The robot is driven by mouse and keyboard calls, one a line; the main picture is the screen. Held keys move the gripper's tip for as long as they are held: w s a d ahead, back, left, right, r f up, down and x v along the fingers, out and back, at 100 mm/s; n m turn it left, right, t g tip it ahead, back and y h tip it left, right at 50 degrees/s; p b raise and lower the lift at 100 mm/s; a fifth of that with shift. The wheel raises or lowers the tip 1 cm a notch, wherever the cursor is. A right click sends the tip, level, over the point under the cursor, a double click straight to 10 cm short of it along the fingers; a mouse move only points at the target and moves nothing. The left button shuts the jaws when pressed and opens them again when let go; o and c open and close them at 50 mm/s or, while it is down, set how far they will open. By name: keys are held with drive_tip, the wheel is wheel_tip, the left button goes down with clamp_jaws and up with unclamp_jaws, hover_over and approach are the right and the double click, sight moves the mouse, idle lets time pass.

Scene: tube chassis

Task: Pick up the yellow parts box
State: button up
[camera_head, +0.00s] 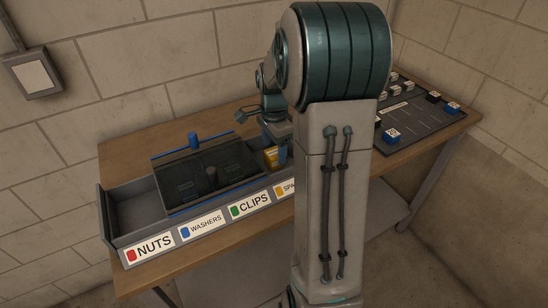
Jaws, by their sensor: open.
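The yellow parts box (271,154) shows as a small yellow patch in the tray's right part, above the "SPA..." label. My arm's column hides the area just right of it. My gripper (280,146) is at the box, just right of and above it, with its jaws open. How the fingers stand around the box is too small and too covered to tell.
A grey compartment tray (127,241) with labels for nuts, washers and clips stands on the wooden table (112,163). A dark see-through lid (208,175) with a blue handle (193,142) covers its middle. A dark board (425,125) with small blocks, including a blue one (392,136), lies at right.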

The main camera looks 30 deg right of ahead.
sight(274, 152)
drive_tip(key=shift+f, duration=1.5)
drive_tip(key=c, duration=1.1)
drive_tip(key=shift+r, duration=0.15)
